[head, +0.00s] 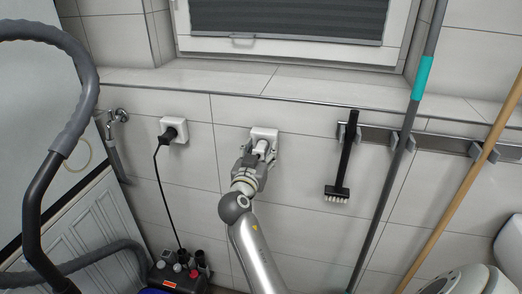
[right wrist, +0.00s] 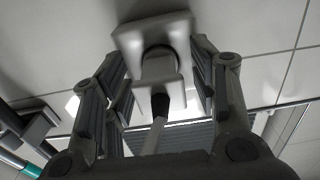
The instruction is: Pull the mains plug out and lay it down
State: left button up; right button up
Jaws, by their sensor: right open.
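A white wall socket (head: 264,133) is on the tiled wall near the middle of the head view. A pale mains plug (head: 261,147) sits in it; the right wrist view shows the plug (right wrist: 161,88) against the socket plate (right wrist: 150,35), with a dark sleeve and pale cord. My right gripper (head: 259,157) is open around the plug, one finger on each side. Gaps show between the fingers and the plug in the wrist view. The gripper hides part of the plug and its cord in the head view. My left gripper is not in view.
A second socket (head: 179,124) to the left holds a black plug (head: 169,134) whose cable hangs down. A black brush (head: 341,160) and long poles hang on a rail to the right. A grey hose (head: 75,120) loops at the left. A tiled ledge (head: 200,78) runs above.

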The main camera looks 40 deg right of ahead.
dwell(0.4)
grip_shut()
jog(key=shift+a+f, duration=0.1)
